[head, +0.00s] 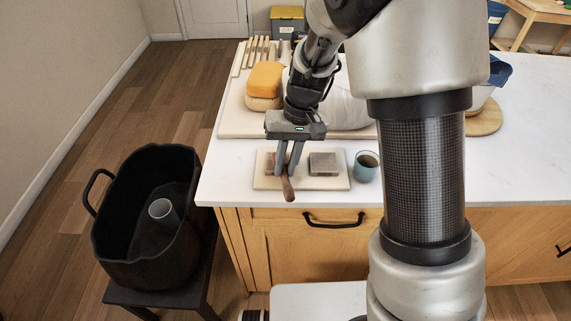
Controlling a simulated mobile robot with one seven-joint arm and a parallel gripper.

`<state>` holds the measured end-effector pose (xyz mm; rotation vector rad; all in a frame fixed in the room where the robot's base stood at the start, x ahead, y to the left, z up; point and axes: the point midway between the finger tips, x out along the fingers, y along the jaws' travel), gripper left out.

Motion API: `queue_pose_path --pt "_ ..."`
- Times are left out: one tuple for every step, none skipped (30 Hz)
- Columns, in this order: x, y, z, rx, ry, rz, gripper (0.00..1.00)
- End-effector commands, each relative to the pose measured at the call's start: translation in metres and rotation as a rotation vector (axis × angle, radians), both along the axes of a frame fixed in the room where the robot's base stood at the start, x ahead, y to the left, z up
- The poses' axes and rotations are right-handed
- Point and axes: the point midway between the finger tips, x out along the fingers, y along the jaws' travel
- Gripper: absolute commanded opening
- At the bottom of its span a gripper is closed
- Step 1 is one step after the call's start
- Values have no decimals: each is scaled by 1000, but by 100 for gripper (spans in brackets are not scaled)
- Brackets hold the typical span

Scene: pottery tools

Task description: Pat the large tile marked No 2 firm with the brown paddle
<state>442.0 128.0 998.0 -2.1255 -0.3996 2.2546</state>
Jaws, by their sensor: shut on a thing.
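My gripper (288,174) points down over a small cream board (337,184) near the counter's front edge. It is shut on the brown paddle (287,190), whose handle end sticks out toward the front. The fingers hide part of the paddle. A grey square tile (323,163) lies on the right half of the board, just right of my gripper. Something brownish shows on the left half, behind and beside the fingers; I cannot tell how much of it is paddle or another tile. No No 2 mark is readable.
A teal cup (366,166) stands right of the board. Behind are a larger board (233,122) with orange and tan blocks (265,80) and a white bag (347,108). A black tub (150,262) holding a grey cup (161,209) stands left, below the counter. The counter's left front (226,180) is clear.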

Motion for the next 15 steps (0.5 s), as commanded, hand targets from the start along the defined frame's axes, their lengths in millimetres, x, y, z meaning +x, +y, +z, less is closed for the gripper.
queue_pose_path --pt "1 0 11 1 -2 0 0" --pt "1 0 15 1 -2 -1 0" --pt "1 0 21 0 -3 -2 0" --pt "1 0 25 0 -3 -2 0" --pt "1 0 28 0 -3 -1 0" --pt "1 0 31 0 -3 -1 0" --pt "1 0 32 0 -2 0 0" --pt "1 0 32 0 -2 0 0" --pt "1 0 32 0 -2 0 0" --pt "1 0 31 0 -1 0 0" --pt "0 0 30 0 -1 0 0" --pt "0 0 30 0 -1 0 0" --pt "0 0 30 0 -1 0 0" --pt "0 0 30 0 -1 0 0" --pt "0 0 30 0 2 0 0"
